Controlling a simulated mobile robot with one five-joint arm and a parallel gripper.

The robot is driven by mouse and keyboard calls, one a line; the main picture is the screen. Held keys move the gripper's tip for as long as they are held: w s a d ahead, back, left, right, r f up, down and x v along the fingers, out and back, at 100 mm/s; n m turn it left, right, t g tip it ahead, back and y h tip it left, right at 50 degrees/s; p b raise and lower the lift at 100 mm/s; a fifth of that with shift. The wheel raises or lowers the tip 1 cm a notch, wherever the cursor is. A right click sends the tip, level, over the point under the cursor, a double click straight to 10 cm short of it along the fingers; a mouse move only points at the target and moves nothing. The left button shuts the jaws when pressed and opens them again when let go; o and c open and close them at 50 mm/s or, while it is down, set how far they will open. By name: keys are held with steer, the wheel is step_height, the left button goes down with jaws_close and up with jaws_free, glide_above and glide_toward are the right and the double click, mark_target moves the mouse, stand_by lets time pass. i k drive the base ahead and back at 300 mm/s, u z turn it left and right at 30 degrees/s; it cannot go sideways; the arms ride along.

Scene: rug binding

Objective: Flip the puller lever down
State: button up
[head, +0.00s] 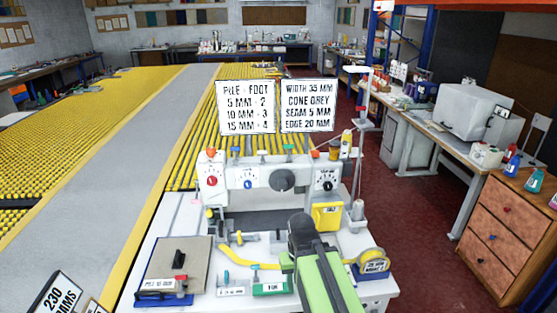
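The white sewing machine (262,178) stands on a white table, with a red dial, a blue dial, a large grey handwheel and a black-and-white gauge on its front. Small coloured knobs (289,148) stick up along its top. I cannot tell which part is the puller lever; no label for it is readable. My green and black arm reaches up from the bottom edge, and its dark end, my gripper (304,228), is in front of the machine's lower right part. The fingers cannot be made out, and the arm hides part of the machine bed and table.
A grey board with a black handle (179,260) lies at the table's left. A yellow tape roll (372,262) stands at the right, near a thread stand (358,209). Yellow binding (245,262) crosses the table. Two sign boards (244,107) rise behind the machine.

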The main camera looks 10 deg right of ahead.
mark_target(262, 153)
steer(key=z, duration=0.05)
steer(key=k, duration=0.55)
steer(key=u, duration=0.2)
steer(key=i, duration=0.95)
steer(key=u, duration=1.1)
steer(key=k, duration=0.95)
steer(key=u, duration=0.4)
steer(key=i, duration=1)
steer(key=u, duration=0.05)
